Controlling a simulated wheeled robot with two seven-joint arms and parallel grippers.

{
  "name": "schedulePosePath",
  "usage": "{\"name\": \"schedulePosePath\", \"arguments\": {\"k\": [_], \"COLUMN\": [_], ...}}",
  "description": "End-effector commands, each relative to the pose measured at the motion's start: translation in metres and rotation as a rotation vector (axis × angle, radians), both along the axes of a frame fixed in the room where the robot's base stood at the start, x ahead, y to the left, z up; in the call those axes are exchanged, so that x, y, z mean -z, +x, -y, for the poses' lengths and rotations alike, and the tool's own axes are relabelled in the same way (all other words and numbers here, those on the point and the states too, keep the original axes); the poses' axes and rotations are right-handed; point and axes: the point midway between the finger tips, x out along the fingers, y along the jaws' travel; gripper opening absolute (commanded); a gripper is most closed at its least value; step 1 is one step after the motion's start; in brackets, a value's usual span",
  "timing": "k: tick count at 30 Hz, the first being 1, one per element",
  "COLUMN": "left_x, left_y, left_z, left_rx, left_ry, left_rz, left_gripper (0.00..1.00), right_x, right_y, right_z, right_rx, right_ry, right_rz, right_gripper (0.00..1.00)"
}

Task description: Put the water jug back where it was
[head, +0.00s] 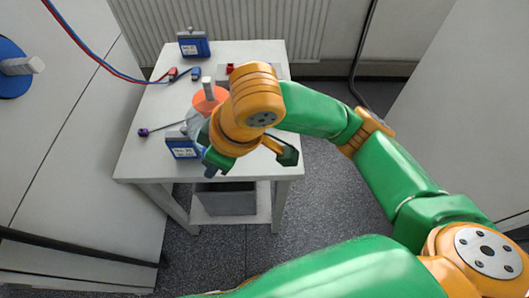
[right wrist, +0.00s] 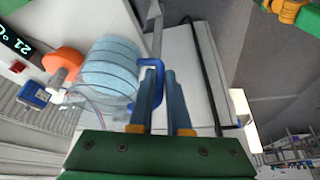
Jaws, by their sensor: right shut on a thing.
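My right gripper (head: 215,160) reaches over the small white table from the right. In the right wrist view the gripper (right wrist: 165,85) is shut on the blue handle of the water jug (right wrist: 108,68), a clear, bluish, ribbed vessel. In the head view the jug (head: 194,121) is mostly hidden behind my gripper and wrist, with only a pale edge showing. I cannot tell whether its base touches the table (head: 145,160). My left gripper is not in view.
An orange disc (head: 208,99) with a pale peg is close by the jug. Blue boxes stand at the table's back (head: 194,44) and front (head: 181,146). Red and blue clips (head: 182,74) and a purple-ended tool (head: 150,131) lie on the left. A dark bin (head: 225,198) sits below.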

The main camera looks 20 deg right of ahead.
Motion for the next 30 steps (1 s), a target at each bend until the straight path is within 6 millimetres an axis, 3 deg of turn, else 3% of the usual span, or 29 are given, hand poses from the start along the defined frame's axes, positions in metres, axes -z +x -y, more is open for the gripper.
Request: {"name": "schedulePosePath", "arguments": {"k": [5, 14, 21, 30], "left_x": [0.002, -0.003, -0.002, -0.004], "left_y": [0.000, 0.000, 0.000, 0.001], "left_z": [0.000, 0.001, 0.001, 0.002], "left_rx": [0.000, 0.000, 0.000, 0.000], "left_ry": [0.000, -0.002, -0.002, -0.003], "left_rz": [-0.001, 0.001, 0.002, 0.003], "left_gripper": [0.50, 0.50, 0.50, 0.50], "right_x": [0.003, 0.030, 0.072, 0.107], "right_y": [0.007, 0.032, 0.050, 0.059], "right_z": [0.010, 0.069, 0.109, 0.129], "right_rx": [0.024, 0.027, 0.023, 0.018], "right_ry": [0.002, 0.001, 0.003, 0.002], "right_rz": [0.000, -0.002, -0.001, -0.001], "right_gripper": [0.00, 0.00, 0.00, 0.00]}}
